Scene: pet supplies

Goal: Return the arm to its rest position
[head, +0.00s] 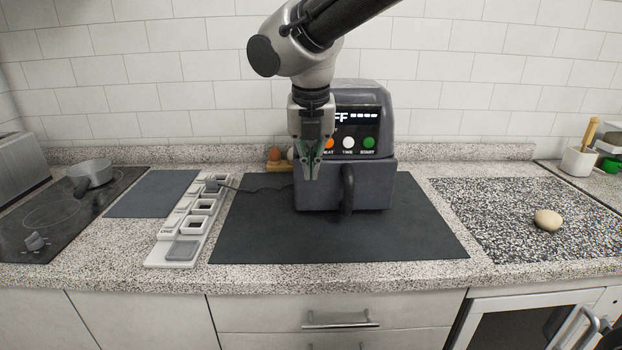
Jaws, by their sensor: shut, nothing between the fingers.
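My arm reaches in from the top of the head view, with its elbow at the upper middle. My gripper (312,177) points down with its fingers shut and nothing held. It hangs in front of the left part of a dark grey air-fryer-like appliance (374,188) and hides part of its front. The appliance has a display reading "FF" at its visible end, orange, white and green buttons, and a drawer handle. I cannot tell whether the gripper touches it.
The appliance stands on a dark mat (260,235). Left are a white rack (155,261), a grey-blue mat (150,194) and a hob (50,215) with a small pot (92,173). Right, a beige round object (547,220) lies on a speckled board (480,205). A mortar (577,162) stands far right.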

